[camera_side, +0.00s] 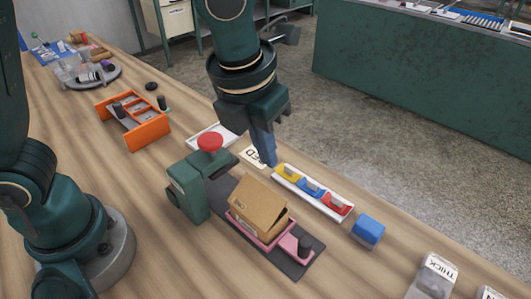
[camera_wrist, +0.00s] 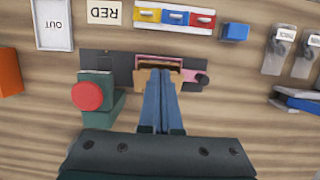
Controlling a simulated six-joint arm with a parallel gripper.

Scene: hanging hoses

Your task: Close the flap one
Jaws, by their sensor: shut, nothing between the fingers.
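A small brown cardboard box (camera_side: 257,203) sits in a pink tray (camera_side: 244,229) on a dark base plate (camera_side: 290,264). Its slanted top panel faces the side camera, and a dark gap shows under the panel's edge at the right; I cannot tell which flap is flap one. In the wrist view the box (camera_wrist: 156,60) is partly hidden by my fingers. My gripper (camera_side: 268,160) has blue fingers, shut and empty, pointing down behind the box in the side view. In the wrist view the gripper (camera_wrist: 160,72) overlaps the box; contact cannot be told.
A green stand with a red button (camera_side: 210,142) is left of the box. A white rack (camera_side: 312,192) with yellow, blue and red pieces, a RED card (camera_side: 252,155) and a blue block (camera_side: 368,230) lie nearby. An orange tray (camera_side: 147,134) stands further left. Bare wood lies in front.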

